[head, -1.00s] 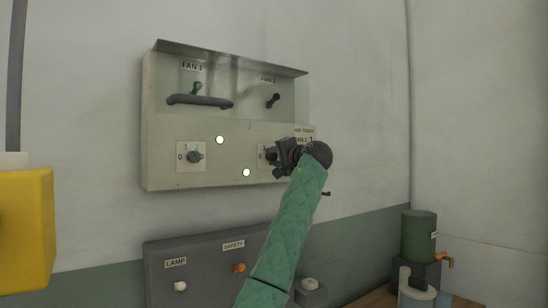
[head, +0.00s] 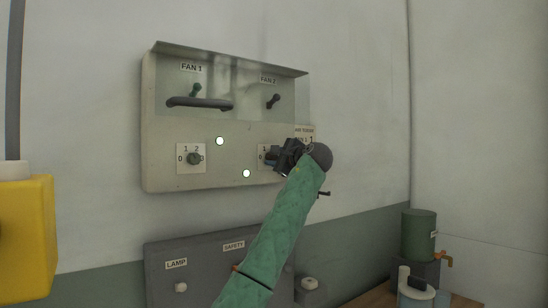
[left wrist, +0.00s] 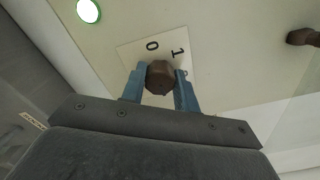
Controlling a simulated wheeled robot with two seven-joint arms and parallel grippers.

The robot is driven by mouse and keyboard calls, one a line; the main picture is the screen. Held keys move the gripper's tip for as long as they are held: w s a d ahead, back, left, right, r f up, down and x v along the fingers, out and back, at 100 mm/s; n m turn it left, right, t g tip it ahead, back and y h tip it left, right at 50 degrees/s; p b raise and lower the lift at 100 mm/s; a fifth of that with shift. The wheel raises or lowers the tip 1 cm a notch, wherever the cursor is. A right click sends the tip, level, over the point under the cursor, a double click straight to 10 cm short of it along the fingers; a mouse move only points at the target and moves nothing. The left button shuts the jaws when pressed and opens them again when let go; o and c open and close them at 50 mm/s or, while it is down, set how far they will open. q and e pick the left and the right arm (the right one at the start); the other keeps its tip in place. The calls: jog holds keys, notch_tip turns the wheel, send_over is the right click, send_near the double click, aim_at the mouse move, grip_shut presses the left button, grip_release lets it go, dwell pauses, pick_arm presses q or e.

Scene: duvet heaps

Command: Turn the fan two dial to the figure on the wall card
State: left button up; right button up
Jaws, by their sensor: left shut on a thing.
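The grey fan panel (head: 160,125) hangs on the wall, with FAN 1 and FAN 2 labels over two levers. The fan two dial, a brown knob (left wrist: 160,77) on a white plate marked 0 and 1, sits between the blue fingers of my left gripper (left wrist: 159,90) in the left wrist view. The fingers are shut on it. In the head view my left gripper (head: 276,156) covers most of the plate and the knob's pointing direction is unclear. My right gripper is not in view.
The fan one dial (head: 194,158) is at the panel's left, with two lit lamps between the dials. A clear cover and grey handle (head: 200,103) front the levers. A lower grey box (head: 205,280) carries LAMP and SAFETY labels. A green tank (head: 418,235) stands right.

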pick_arm(q)
jog(key=shift+m, duration=0.6)
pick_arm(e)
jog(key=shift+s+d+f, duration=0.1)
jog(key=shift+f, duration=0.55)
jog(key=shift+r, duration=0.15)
pick_arm(q)
jog(key=o, duration=1)
jog(key=shift+d, duration=0.1)
jog(key=shift+c, duration=0.2)
jog(key=shift+s+d+f, duration=0.15)
jog(key=shift+s+d, duration=0.05)
jog(key=shift+s, duration=0.1)
jog(key=b+v, duration=0.2)
jog(key=v, duration=0.5)
jog(key=shift+b, duration=0.4)
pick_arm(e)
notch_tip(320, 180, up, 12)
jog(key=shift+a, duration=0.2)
